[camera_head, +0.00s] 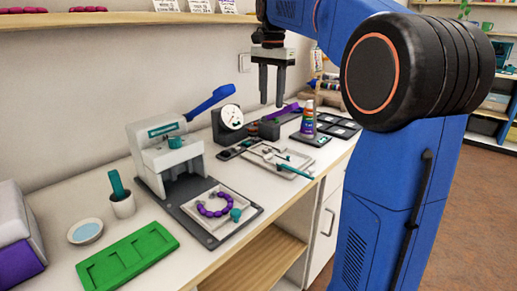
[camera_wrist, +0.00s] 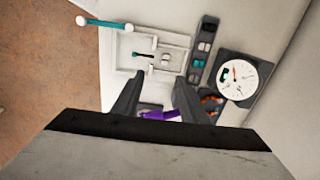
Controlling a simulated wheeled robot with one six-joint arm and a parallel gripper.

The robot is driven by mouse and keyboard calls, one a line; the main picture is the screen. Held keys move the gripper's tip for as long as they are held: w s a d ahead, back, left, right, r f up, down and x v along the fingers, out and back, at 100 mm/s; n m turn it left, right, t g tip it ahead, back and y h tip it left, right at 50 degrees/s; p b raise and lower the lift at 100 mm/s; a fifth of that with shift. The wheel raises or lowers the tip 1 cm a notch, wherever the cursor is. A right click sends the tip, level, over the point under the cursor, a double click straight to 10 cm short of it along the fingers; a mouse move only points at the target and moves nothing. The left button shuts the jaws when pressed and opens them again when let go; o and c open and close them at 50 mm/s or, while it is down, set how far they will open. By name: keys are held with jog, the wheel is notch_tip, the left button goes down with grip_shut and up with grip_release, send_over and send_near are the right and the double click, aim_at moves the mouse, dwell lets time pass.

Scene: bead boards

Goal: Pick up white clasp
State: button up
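My gripper (camera_head: 272,104) hangs above the back of the bench, fingers down, apart and empty. Its two fingers also show in the wrist view (camera_wrist: 160,92). A narrow black holder (camera_wrist: 198,62) lies beyond the fingers, with small white or grey pieces (camera_wrist: 204,46) and teal ones in its compartments. The same holder shows in the head view (camera_head: 228,154). Small pale pieces (camera_wrist: 165,57) also lie in the white tray (camera_wrist: 125,62), which in the head view (camera_head: 262,161) is below my gripper. I cannot tell which small piece is the white clasp.
A dial gauge (camera_head: 231,117) stands beside the holder. A bottle (camera_head: 308,118) stands to the right.

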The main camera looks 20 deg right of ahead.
jog(key=w, duration=0.2)
send_over(267, 148)
jog(key=f, duration=1.1)
jog(key=shift+s+d+f, duration=0.15)
jog(key=shift+d, duration=0.05)
jog(key=shift+w+f, duration=0.15)
jog(key=shift+f, duration=1.3)
jog(key=shift+w+f, duration=0.1)
jog(key=shift+f, duration=1.35)
grip_shut()
